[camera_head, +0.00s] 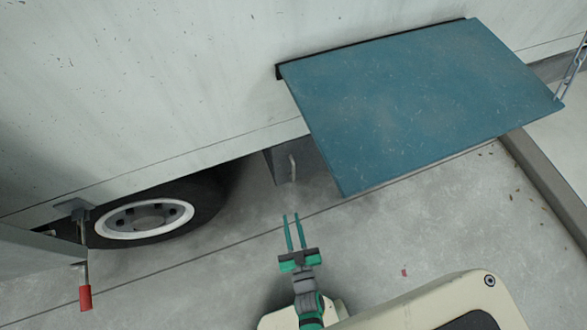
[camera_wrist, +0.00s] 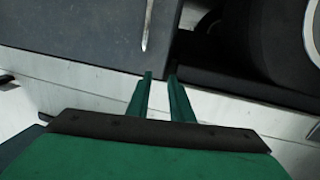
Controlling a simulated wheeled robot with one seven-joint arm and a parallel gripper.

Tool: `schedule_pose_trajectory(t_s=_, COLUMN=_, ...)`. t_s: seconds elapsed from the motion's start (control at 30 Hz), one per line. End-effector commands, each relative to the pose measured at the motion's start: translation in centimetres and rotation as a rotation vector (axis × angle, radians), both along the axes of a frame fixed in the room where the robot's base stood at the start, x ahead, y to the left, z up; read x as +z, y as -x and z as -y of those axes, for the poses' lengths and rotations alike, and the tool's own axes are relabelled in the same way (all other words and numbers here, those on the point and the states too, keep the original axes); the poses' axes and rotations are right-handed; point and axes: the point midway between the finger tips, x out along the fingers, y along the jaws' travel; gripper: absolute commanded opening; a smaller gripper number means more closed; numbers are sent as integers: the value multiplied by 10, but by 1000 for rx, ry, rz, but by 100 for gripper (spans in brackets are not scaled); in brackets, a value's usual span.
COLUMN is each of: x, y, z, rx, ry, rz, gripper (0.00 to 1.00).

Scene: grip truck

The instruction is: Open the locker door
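The locker is a grey box under the truck body, and its door (camera_head: 283,166) appears closed in the head view. A thin pale upright handle (camera_head: 293,168) is on it. In the wrist view the dark grey door (camera_wrist: 75,35) fills the upper left, with the handle (camera_wrist: 148,25) near its right side. My gripper (camera_head: 291,215) is open and empty, in front of and below the handle in the head view. In the wrist view my gripper's fingertips (camera_wrist: 160,75) are apart from the handle, with a narrow gap between them.
A blue fold-down panel (camera_head: 420,105) sticks out from the truck right of the locker. A wheel (camera_head: 148,218) is to its left. A red-ended lever (camera_head: 85,298) hangs at far left. A kerb (camera_head: 550,180) is at right. The concrete floor before the locker is clear.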

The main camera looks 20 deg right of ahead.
Motion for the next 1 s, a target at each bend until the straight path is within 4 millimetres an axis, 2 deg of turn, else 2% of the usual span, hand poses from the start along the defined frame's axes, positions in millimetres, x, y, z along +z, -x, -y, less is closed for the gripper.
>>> schedule_pose_trajectory(t_s=0.03, x=-12, y=-19, z=10, rx=-8, ry=-1, rz=15, gripper=20)
schedule_pose_trajectory(t_s=0.1, x=-26, y=-39, z=22, rx=-14, ry=-3, rz=28, gripper=20)
schedule_pose_trajectory(t_s=0.2, x=-42, y=-66, z=36, rx=-19, ry=-10, rz=45, gripper=20)
schedule_pose_trajectory(t_s=0.33, x=-55, y=-91, z=51, rx=-25, ry=-20, rz=61, gripper=20)
schedule_pose_trajectory(t_s=0.67, x=-62, y=-119, z=65, rx=-30, ry=-31, rz=74, gripper=20)
schedule_pose_trajectory(t_s=1.0, x=-62, y=-175, z=74, rx=-31, ry=-29, rz=74, gripper=20)
